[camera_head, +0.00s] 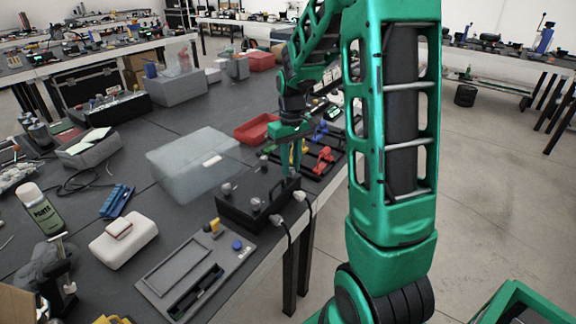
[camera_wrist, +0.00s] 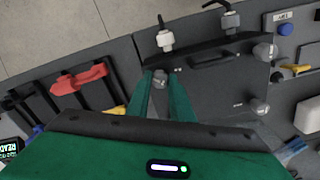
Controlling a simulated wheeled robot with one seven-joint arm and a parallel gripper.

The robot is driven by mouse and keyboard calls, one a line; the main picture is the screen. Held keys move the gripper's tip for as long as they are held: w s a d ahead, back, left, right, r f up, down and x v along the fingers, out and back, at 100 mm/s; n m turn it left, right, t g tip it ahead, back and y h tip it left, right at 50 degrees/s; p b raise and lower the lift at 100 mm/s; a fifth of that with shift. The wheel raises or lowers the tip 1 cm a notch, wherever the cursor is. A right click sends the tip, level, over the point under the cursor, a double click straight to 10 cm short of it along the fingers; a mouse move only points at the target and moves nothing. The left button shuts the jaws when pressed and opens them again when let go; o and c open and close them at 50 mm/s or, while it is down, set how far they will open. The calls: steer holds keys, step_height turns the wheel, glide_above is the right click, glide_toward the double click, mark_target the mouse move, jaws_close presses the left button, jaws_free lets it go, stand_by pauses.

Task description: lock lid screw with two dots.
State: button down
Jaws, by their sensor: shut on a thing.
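The black box (camera_head: 238,213) with a handled lid stands near the table's front edge; the wrist view shows its lid (camera_wrist: 205,85) from above. Grey lid screws show at its corners: two on the left side in the head view, one (camera_head: 227,188) and another (camera_head: 256,204). They also show at the right in the wrist view, one (camera_wrist: 264,51) and another (camera_wrist: 256,106). My gripper (camera_head: 296,170) points down at the box's far right corner. In the wrist view my gripper (camera_wrist: 161,78) is shut on a grey lid screw (camera_wrist: 160,74), mostly hidden by the fingers. Dot marks are too small to read.
White cable plugs (camera_wrist: 165,41) stick out along the box's front side. Red clamps (camera_head: 324,158) on black rails lie beyond the box. A translucent bin (camera_head: 190,165) stands to the left, and a grey panel (camera_head: 180,268) lies in front. A red tray (camera_head: 254,129) is farther back.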

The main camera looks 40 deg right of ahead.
mark_target(291, 168)
steer(key=m, duration=0.5)
steer(key=shift+m, duration=2.6)
steer(key=shift+a, duration=0.1)
steer(key=c, duration=1.6)
jaws_free()
steer(key=shift+o, duration=0.2)
step_height(291, 168, up, 11)
steer(key=shift+f, duration=0.15)
